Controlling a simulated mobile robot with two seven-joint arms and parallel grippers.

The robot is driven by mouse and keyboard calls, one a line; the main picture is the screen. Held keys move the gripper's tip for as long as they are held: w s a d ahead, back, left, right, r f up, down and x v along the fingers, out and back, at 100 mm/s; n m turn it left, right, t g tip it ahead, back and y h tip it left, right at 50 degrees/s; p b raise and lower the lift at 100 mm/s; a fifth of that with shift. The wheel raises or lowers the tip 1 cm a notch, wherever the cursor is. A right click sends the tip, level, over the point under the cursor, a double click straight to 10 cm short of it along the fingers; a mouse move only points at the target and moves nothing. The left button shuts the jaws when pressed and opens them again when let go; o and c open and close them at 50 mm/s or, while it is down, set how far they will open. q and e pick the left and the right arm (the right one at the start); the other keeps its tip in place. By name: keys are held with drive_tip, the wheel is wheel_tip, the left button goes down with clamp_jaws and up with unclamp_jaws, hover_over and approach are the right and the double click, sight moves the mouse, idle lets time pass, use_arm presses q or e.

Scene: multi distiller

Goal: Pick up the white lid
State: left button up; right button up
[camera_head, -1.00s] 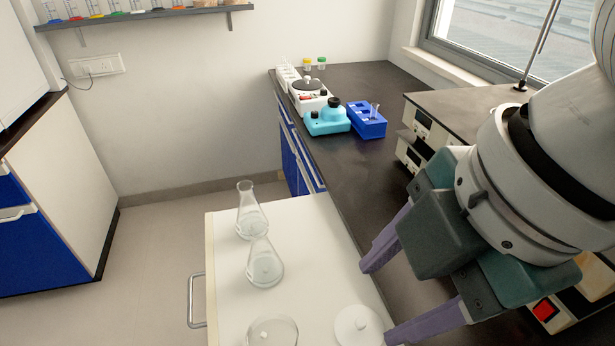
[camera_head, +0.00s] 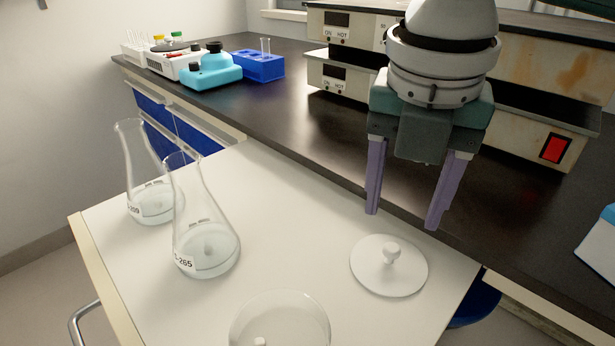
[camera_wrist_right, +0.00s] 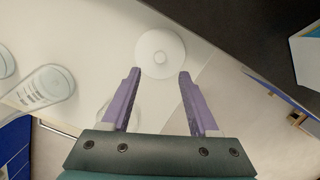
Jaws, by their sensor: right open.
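The white lid (camera_head: 388,266) is a round disc with a small knob on top. It lies flat on the white cart top, near its right side. In the right wrist view the lid (camera_wrist_right: 160,54) is just beyond the fingertips, centred between them. My right gripper (camera_head: 402,220) is open and empty, with purple fingers pointing down, above and behind the lid and apart from it. Its fingers also show in the right wrist view (camera_wrist_right: 160,72). My left gripper is not in view.
Two glass flasks (camera_head: 205,245) (camera_head: 150,195) stand on the left of the white cart top (camera_head: 290,215). A clear glass dish (camera_head: 280,322) is at the front. Behind is a dark bench (camera_head: 300,110) with a blue rack (camera_head: 258,66), a turquoise device (camera_head: 212,70) and hot plates (camera_head: 345,82).

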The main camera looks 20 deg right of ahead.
sight(393, 247)
drive_tip(key=f, duration=0.2)
drive_tip(key=f+b, duration=0.1)
drive_tip(key=f, duration=0.2)
drive_tip(key=d+f+b, duration=0.1)
drive_tip(key=f, duration=0.1)
drive_tip(key=shift+w+f, duration=0.2)
drive_tip(key=shift+w, duration=0.2)
clamp_jaws()
drive_tip(key=shift+r, duration=0.1)
